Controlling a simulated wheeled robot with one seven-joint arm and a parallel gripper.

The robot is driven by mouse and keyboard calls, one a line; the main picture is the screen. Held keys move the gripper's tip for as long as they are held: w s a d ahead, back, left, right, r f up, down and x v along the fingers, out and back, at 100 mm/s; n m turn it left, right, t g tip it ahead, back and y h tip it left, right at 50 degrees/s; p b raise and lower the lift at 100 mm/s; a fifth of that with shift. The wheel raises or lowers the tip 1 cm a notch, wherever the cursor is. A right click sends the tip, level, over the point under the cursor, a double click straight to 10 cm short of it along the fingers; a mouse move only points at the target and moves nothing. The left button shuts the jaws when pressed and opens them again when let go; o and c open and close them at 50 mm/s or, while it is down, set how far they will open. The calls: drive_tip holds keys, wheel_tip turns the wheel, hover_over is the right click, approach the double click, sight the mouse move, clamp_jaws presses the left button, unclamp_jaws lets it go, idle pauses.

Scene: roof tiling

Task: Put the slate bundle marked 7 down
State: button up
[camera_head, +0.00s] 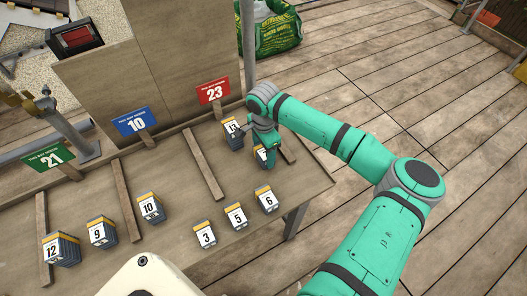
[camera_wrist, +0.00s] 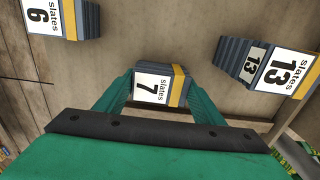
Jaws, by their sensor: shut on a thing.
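The slate bundle marked 7 (camera_wrist: 152,87) is a grey stack with a white label and a yellow band. In the wrist view it sits between the two green fingers of my gripper (camera_wrist: 157,92), which is shut on it. In the head view my gripper (camera_head: 265,152) is at the right part of the table, and bundle 7 (camera_head: 260,156) is partly hidden behind it. Whether the bundle touches the tabletop, I cannot tell. Bundle 13 (camera_head: 232,128) stands just left of my gripper, and it also shows in the wrist view (camera_wrist: 285,72).
Bundles 6 (camera_head: 268,199), 5 (camera_head: 236,215) and 3 (camera_head: 204,234) stand near the table's front edge. Bundles 10 (camera_head: 150,207), 9 (camera_head: 102,232) and 12 (camera_head: 60,248) are further left. Wooden strips (camera_head: 203,163) divide the table (camera_head: 175,185). Signs 21 (camera_head: 49,156), 10 (camera_head: 136,122) and 23 (camera_head: 213,92) stand behind.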

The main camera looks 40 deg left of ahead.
sight(263, 151)
drive_tip(key=shift+f, duration=0.1)
drive_tip(key=o, duration=1.3)
wheel_tip(263, 151, up, 12)
drive_tip(key=shift+r, duration=0.15)
